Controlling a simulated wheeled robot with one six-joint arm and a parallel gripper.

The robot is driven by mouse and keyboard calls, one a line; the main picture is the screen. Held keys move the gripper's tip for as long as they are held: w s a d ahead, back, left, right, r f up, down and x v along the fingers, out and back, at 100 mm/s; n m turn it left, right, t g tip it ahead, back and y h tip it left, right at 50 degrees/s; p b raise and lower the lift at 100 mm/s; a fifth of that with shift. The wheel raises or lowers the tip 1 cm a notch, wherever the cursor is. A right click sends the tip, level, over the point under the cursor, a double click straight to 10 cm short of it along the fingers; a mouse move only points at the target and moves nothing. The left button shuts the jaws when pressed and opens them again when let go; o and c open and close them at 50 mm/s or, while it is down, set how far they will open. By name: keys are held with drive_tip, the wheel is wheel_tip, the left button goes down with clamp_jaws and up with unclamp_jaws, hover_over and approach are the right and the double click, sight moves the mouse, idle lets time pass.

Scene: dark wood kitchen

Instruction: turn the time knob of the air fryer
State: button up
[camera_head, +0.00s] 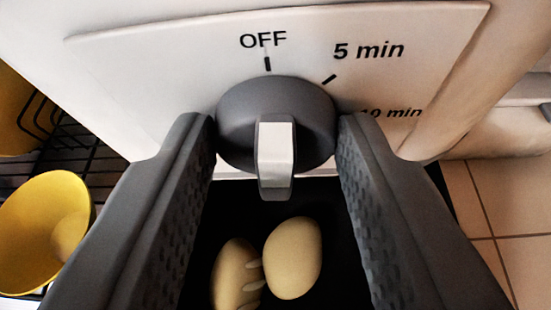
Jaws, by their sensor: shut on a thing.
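The white front of the air fryer (150,75) fills the upper part of the view. Its printed panel reads OFF, 5 min and a partly hidden 10 min. The grey time knob (240,110) sits in the middle, with a light grey raised grip (276,155) whose length runs up and down the picture. My gripper (277,135) has one finger on each side of the knob and is shut on it. The right finger covers the panel below the 10 min label.
Below the knob is a dark space with pale, egg-shaped food (293,258) in it. At left a yellow cup or bowl (42,230) stands by a black wire rack (90,160). Beige floor tiles (510,205) show at right.

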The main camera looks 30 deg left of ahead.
drive_tip(key=m+y, duration=0.2)
drive_tip(key=shift+w+d+f+m, duration=0.1)
drive_tip(key=shift+d+m, duration=0.15)
drive_tip(key=shift+m, duration=0.15)
drive_tip(key=shift+d+f+m+g+y, duration=0.15)
drive_tip(key=shift+m+g+y, duration=0.15)
drive_tip(key=shift+m+y, duration=0.8)
drive_tip(key=shift+m, duration=0.5)
drive_tip(key=o, duration=1)
drive_tip(key=v, duration=1.7)
drive_tip(key=shift+s, duration=0.25)
